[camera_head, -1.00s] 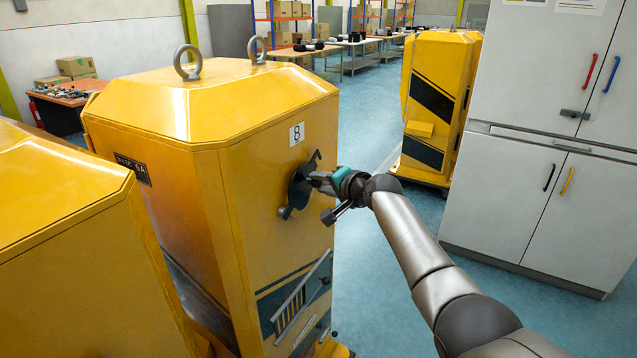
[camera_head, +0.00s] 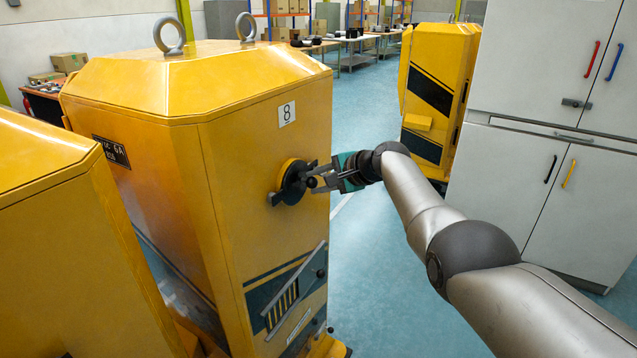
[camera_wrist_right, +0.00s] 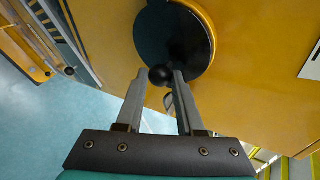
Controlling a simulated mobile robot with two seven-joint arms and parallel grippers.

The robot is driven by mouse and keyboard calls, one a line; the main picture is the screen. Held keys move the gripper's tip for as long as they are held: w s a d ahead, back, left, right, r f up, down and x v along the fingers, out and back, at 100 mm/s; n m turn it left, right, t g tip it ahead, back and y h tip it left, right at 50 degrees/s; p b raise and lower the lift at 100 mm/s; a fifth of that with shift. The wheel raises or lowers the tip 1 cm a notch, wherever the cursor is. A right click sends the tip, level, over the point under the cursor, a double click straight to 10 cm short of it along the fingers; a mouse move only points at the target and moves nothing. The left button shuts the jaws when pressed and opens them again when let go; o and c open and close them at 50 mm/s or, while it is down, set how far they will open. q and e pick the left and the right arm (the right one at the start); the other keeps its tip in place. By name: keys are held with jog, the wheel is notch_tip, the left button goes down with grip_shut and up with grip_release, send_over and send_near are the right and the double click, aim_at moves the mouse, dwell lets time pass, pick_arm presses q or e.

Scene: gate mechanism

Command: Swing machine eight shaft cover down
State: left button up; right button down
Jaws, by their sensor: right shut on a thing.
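Machine eight (camera_head: 235,190) is the yellow cabinet with the "8" label (camera_head: 287,113). On its front face is the round black shaft cover (camera_head: 292,183), with a raised yellow ring (camera_head: 286,166) showing along its edge. My right gripper (camera_head: 315,180) reaches it from the right. In the right wrist view, the fingertips (camera_wrist_right: 162,77) are shut on a small black knob (camera_wrist_right: 160,75) in front of the dark cover disc (camera_wrist_right: 165,42). The yellow ring shows along the disc's edge there too. I cannot tell how closely the cover sits against the face. My left gripper is not in view.
Another yellow machine (camera_head: 60,220) stands close on the left. Grey cabinets (camera_head: 520,185) with coloured handles stand on the right, near my right arm. A further yellow machine (camera_head: 436,85) is behind. Blue floor (camera_head: 375,250) is open between machine eight and the cabinets.

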aim_at(316, 182)
jog(key=shift+s+f, duration=0.1)
jog(key=shift+f, duration=0.1)
jog(key=c, duration=0.5)
grip_release()
jog(key=shift+r, duration=0.1)
jog(key=shift+s+d+r+p, duration=0.1)
jog(key=shift+d+r+p, duration=0.2)
jog(key=shift+p, duration=0.3)
jog(key=shift+p+v, duration=0.9)
jog(key=shift+p, duration=0.05)
jog(key=shift+p+v, duration=0.35)
jog(key=shift+v, duration=5.95)
jog(key=shift+f, duration=0.1)
